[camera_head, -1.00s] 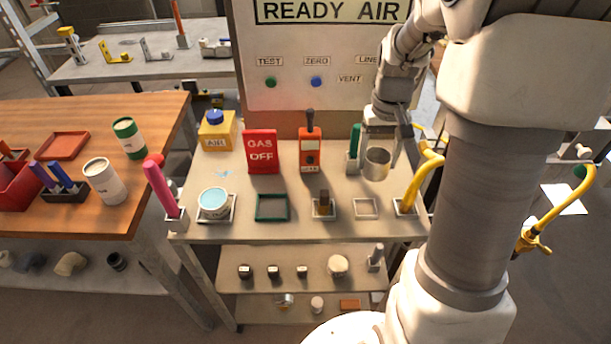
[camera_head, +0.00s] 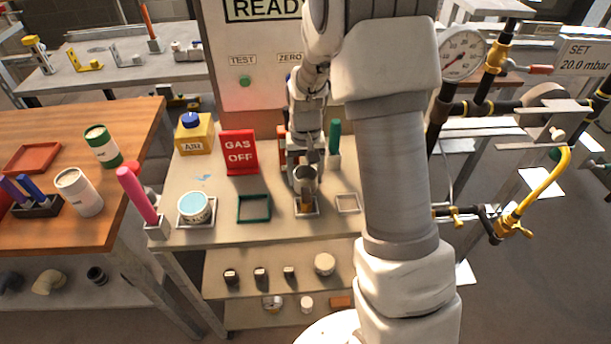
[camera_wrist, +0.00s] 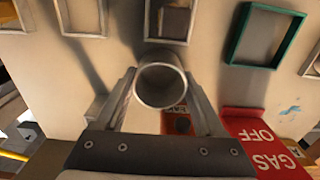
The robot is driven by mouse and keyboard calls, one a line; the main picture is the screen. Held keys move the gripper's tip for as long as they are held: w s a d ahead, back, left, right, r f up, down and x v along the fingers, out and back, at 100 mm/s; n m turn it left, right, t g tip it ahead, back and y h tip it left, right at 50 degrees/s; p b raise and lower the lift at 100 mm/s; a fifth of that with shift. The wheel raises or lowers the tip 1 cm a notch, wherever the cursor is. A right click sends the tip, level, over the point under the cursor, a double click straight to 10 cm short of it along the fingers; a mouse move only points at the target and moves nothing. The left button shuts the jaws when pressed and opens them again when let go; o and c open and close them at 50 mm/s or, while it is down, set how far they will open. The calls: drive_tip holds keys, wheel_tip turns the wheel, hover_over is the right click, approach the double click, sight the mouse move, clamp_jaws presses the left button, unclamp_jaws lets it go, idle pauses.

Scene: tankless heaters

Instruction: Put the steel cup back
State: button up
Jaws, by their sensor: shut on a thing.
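The steel cup (camera_head: 305,180) is a grey open-topped cylinder. My gripper (camera_head: 305,172) is shut on it, and in the wrist view a finger lies on each side of the cup (camera_wrist: 160,84). The cup looks empty and is held above the bench, in front of the orange meter. An empty pale square frame (camera_head: 347,203) lies to the right of that tray, and an empty green frame (camera_head: 254,208) lies to the left.
A red GAS OFF sign (camera_head: 239,152) and a yellow AIR container (camera_head: 194,134) stand at the back left. A green upright piece (camera_head: 334,137) stands behind the cup to the right. A blue-topped tub (camera_head: 197,207) and a pink stick (camera_head: 137,194) are at the left front.

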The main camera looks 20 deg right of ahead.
drive_tip(key=shift+f, duration=0.1)
drive_tip(key=shift+f, duration=0.15)
drive_tip(key=o, duration=1.5)
